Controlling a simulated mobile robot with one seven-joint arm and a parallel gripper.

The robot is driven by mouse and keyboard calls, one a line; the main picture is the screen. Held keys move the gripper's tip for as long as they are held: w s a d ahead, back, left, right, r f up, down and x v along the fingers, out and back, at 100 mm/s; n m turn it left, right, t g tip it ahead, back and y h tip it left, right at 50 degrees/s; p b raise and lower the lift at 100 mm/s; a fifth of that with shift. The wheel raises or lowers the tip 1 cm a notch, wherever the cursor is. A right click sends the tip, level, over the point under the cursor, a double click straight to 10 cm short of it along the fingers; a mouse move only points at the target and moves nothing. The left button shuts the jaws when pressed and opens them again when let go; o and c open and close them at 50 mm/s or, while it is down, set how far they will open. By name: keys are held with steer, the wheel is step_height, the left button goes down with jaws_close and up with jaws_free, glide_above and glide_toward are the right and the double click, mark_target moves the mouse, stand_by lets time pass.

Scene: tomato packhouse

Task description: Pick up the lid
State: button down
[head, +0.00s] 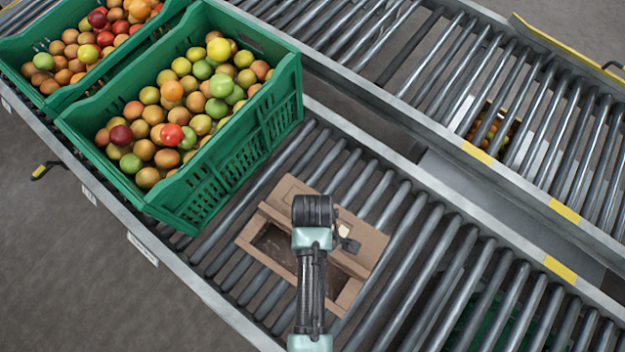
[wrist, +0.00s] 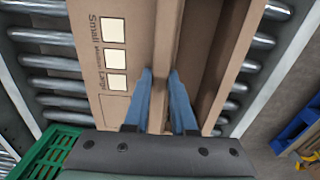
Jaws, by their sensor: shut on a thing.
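A brown cardboard box (head: 254,226) with a dark open inside sits at an angle on the roller conveyor. Its lid (head: 372,241) appears as a plain brown panel along the box's upper right side. In the wrist view the lid (wrist: 112,100) carries size words and white squares. My gripper (wrist: 160,88) has its two blue fingers on either side of a thin cardboard edge beside the printed panel and is shut on it. The box's open inside (wrist: 205,40) lies just right of the fingers. In the head view my arm hides the fingers and part of the box.
A green crate (head: 245,125) full of tomatoes stands behind the box to the upper left, with another crate (head: 22,48) beyond it. The rollers (head: 450,265) right of the box are clear. A second conveyor (head: 480,75) runs alongside at the upper right.

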step_height(320, 180, up, 16)
steer(key=p, duration=1)
steer(key=shift+r, duration=0.25)
stand_by(0.8)
steer(key=shift+w, duration=0.1)
